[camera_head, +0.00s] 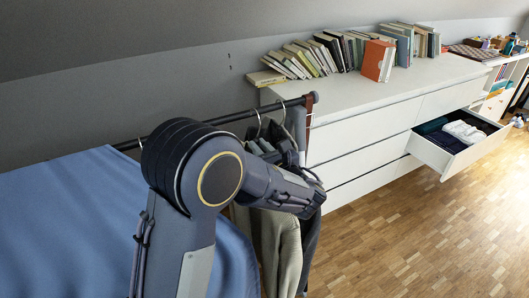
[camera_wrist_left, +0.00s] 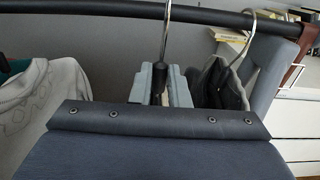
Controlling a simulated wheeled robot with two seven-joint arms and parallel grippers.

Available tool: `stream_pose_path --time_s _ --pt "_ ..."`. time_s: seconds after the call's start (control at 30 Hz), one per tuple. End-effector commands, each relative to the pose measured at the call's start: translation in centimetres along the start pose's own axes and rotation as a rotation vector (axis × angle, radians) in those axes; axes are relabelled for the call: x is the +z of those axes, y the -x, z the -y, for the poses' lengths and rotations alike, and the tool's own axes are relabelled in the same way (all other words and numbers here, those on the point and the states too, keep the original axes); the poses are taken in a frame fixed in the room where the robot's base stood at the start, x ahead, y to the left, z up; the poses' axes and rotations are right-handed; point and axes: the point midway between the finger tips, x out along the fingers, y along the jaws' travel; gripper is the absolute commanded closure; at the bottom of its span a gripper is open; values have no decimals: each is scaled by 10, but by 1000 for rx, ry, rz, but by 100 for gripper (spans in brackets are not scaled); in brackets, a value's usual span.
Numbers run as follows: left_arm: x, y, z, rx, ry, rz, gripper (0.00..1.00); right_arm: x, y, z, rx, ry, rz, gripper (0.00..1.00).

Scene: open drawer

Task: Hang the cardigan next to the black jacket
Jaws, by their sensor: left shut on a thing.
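My left gripper (camera_wrist_left: 160,85) is shut on a hanger, just below its metal hook (camera_wrist_left: 167,35), which reaches up to the dark rod (camera_wrist_left: 110,8). A black garment (camera_wrist_left: 222,82), seemingly the black jacket, hangs close to the right on another hooked hanger (camera_wrist_left: 250,38). A pale, patterned knit garment (camera_wrist_left: 52,105), perhaps the cardigan, shows at left; my wrist hides whether it is on the held hanger. In the head view, an olive-beige garment (camera_head: 285,250) hangs below my left arm, with a dark one to its right. My arm covers much of them. My right gripper is not in view.
One drawer (camera_head: 455,165) is open with folded clothes inside. Blue fabric (camera_head: 65,225) fills the left. Wooden floor (camera_head: 430,235) is clear at right.

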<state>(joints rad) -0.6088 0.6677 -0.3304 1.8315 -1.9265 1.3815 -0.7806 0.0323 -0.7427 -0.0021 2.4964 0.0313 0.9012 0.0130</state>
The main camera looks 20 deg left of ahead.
Motion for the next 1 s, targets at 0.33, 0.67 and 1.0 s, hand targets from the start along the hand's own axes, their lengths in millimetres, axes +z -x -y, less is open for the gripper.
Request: stream_pose_path --time_s 0.33,0.67,1.0 --pt "1 -28 0 2 2 3 100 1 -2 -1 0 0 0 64" --pt "2 -53 0 1 3 3 100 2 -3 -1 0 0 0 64" --pt "-8 -71 0 0 0 3 100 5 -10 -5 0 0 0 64"
